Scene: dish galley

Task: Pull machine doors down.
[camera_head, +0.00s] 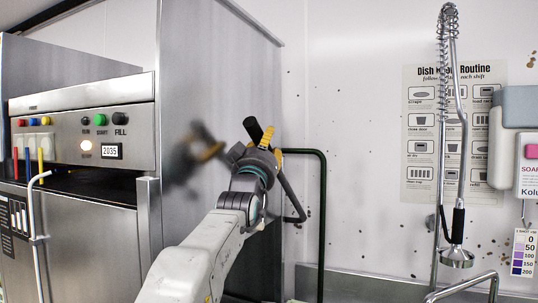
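The steel dish machine (135,88) fills the left side, with a control panel carrying buttons, a lit lamp and a "2035" display. Below the panel is a dark gap, then a flat steel front panel (95,250); I cannot tell which panels are its doors. A pale bent bar (38,215) runs down the front at far left. A dark green bar (322,215) bends out beside the machine's right side and runs down. My gripper (268,140) is raised near the tall steel side, in front of the green bar's upper end. Its fingers overlap in view, so their opening and any contact are unclear.
A spray hose (457,120) with a hanging spray head stands at right over a steel sink edge and tap (465,287). A routine poster (420,150) and a soap dispenser (515,105) are on the spotted wall. The space between green bar and hose looks free.

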